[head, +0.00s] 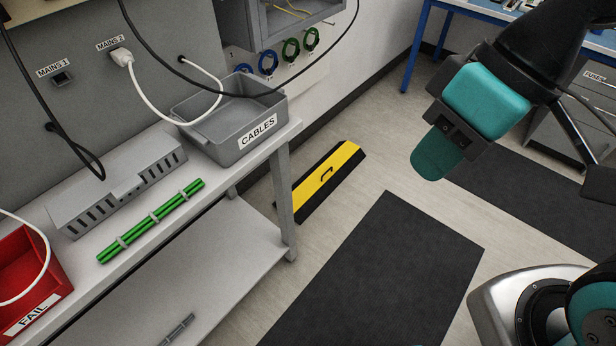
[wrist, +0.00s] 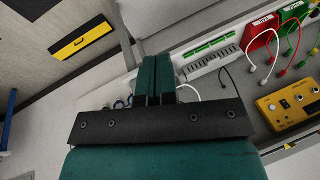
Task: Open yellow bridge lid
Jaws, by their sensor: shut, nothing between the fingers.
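The yellow bridge lid (head: 318,181) lies on the floor beyond the bench's right end, on a low black-edged bridge.
The grey bench (head: 292,215) stands left of the lid. It bears a CABLES bin (head: 215,140), a green cable bundle (head: 150,222), a slotted grey box (head: 125,180) and a red FAIL bin (head: 25,270). Dark mats (head: 385,270) lie on the open floor. A blue-legged table (head: 415,48) stands behind.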

